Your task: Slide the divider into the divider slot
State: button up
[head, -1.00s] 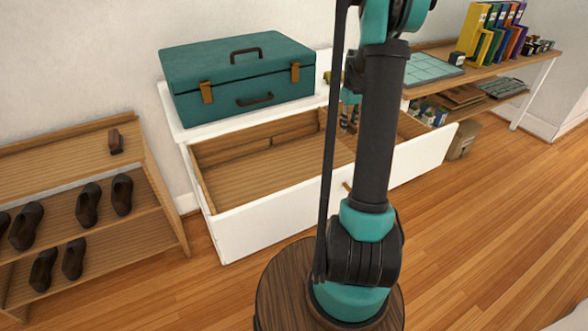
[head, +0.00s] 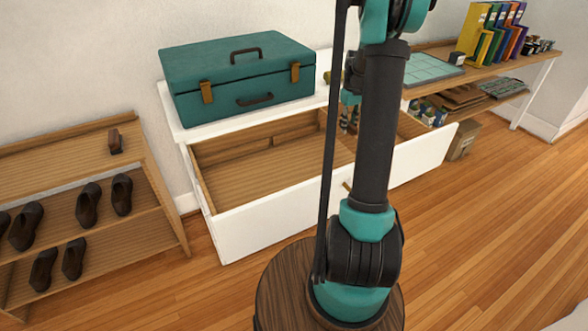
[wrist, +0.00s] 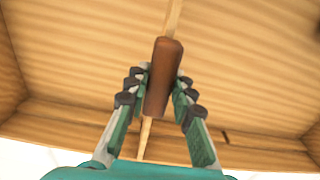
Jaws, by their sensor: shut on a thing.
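In the wrist view, my gripper (wrist: 160,92) is shut on a brown grip (wrist: 165,72). A thin light-wood strip, seemingly the divider (wrist: 173,17), runs beneath the grip, seen nearly edge-on. Both are above the wooden inside of a drawer. In the head view, the open drawer (head: 280,227) has a white front. My gripper (head: 348,118) is over its right part, largely hidden behind my arm. A small dark notch (wrist: 225,138) shows on a drawer wall in the wrist view, to the right of the strip. I cannot tell whether the strip touches a slot.
A teal suitcase (head: 240,78) stands on the white cabinet top (head: 172,112). A shoe rack (head: 150,205) with dark shoes is at left. A wooden desk (head: 520,62) with binders is at right. The drawer's left part is empty.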

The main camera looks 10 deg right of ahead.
aim_at(345, 145)
jog(key=shift+f, duration=0.75)
jog(key=shift+f, duration=0.35)
jog(key=shift+f, duration=1.45)
jog(key=o, duration=1.1)
jog(key=shift+c, duration=0.2)
jog(key=shift+r, duration=0.1)
